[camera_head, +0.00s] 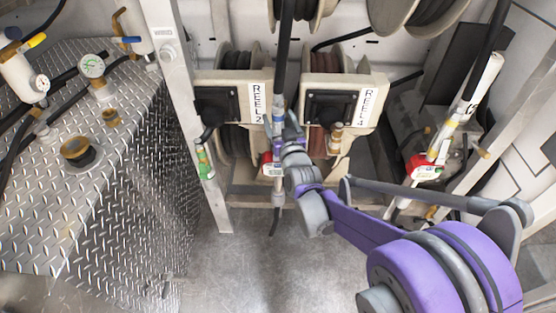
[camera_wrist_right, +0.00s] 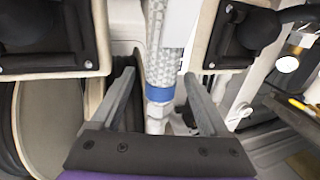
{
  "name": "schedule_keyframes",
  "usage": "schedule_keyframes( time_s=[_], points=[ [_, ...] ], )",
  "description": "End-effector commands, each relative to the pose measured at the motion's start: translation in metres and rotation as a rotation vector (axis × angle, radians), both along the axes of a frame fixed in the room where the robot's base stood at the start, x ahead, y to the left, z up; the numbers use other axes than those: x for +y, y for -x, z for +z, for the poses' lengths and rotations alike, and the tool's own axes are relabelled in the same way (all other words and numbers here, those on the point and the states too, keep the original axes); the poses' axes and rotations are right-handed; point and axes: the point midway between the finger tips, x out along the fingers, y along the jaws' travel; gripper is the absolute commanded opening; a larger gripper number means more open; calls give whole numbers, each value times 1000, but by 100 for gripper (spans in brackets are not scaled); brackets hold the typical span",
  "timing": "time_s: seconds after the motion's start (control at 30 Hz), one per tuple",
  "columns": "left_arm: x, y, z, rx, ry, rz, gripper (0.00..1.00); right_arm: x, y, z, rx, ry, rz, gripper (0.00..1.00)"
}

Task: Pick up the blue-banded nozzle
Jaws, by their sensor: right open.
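The blue-banded nozzle (camera_wrist_right: 160,94) hangs upright in the middle of the right wrist view, with a braided hose section above the band and metal fittings below it. Its upper part also shows in the head view (camera_head: 278,119), in front of the gap between the reels marked 2 and 4. My right gripper (camera_wrist_right: 158,80) is open, with one finger on each side of the nozzle; whether either finger touches it I cannot tell. In the head view my right gripper (camera_head: 286,128) hides part of the nozzle. My left gripper is not in view.
The Reel 2 housing (camera_head: 233,83) and the Reel 4 housing (camera_head: 317,83) flank the nozzle closely. A green-banded nozzle (camera_head: 204,160) hangs at the left post. A diamond-plate tank (camera_head: 110,200) fills the left; floor shows in front.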

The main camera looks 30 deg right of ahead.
Motion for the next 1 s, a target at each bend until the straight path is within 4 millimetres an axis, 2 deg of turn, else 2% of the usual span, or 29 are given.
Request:
schedule_keyframes(
  time_s=[0.1, 0.37, 0.8, 1.0],
  points=[
    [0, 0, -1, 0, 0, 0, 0, -3, -11, -1, 0, -1, 1, 78],
    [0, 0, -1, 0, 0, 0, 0, -3, -13, -1, 0, -1, 1, 78],
    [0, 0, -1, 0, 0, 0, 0, -3, -13, -1, 0, -1, 1, 0],
    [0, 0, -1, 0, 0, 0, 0, -3, -13, -1, 0, -1, 1, 0]
  ],
)
